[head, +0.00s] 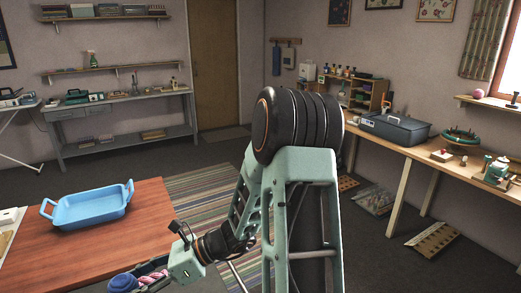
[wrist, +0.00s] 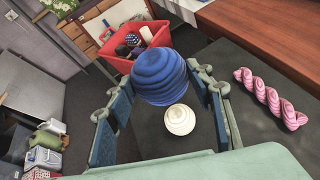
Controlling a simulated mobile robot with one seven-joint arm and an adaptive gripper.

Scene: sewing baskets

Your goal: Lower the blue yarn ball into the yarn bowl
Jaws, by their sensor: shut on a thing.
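My gripper (wrist: 166,88) is shut on the blue yarn ball (wrist: 158,70), which sits between its two fingers in the wrist view. A cream, round, ringed thing (wrist: 180,120) shows just below the ball in that view, on a dark surface. I cannot tell for sure whether it is the yarn bowl or another ball. The gap between it and the blue ball is hard to judge.
A pink twisted skein (wrist: 272,98) lies on the dark surface to the right. A red bin (wrist: 166,37) with several balls stands beyond the blue ball. In the head view, a blue tray (head: 90,211) stands on the wooden table (head: 60,260).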

